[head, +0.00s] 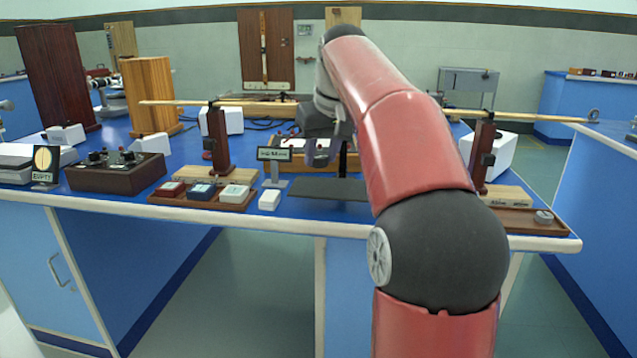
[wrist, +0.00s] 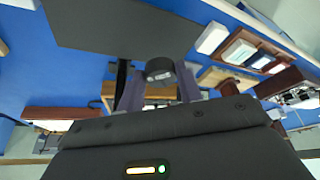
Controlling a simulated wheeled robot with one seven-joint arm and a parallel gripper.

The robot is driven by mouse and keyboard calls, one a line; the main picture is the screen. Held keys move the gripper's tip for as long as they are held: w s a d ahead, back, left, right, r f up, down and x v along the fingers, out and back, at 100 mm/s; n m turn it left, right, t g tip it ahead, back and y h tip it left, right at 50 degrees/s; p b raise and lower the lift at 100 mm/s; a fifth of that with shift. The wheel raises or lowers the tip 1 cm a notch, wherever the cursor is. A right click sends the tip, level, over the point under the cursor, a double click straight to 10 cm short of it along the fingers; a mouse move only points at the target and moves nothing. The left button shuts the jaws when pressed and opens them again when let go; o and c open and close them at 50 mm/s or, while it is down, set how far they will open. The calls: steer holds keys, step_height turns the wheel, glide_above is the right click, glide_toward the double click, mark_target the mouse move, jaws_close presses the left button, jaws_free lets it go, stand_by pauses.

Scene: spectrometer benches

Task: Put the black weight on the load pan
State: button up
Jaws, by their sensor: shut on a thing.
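My gripper (head: 322,150) is above the middle of the blue bench, partly behind my red arm in the head view. In the wrist view, my gripper (wrist: 160,88) is shut on the black weight (wrist: 160,70), a short dark cylinder held between the two purple-grey fingers. I cannot make out the weight in the head view. A flat dark grey plate (head: 318,189) lies on the bench near the front edge, below and in front of the gripper; it also shows in the wrist view (wrist: 100,25). I cannot tell for certain which thing is the load pan.
A small sign (head: 273,155) and a white block (head: 269,200) stand left of the plate. A tray with several small boxes (head: 203,192) is farther left. Wooden beams on dark posts (head: 218,140) stand both sides. A brown tray (head: 515,222) holds a grey disc at right.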

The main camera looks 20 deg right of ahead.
mark_target(323, 167)
steer(key=shift+f+b, duration=2.15)
steer(key=shift+f, duration=0.25)
steer(key=shift+r, duration=0.15)
steer(key=o, duration=1.1)
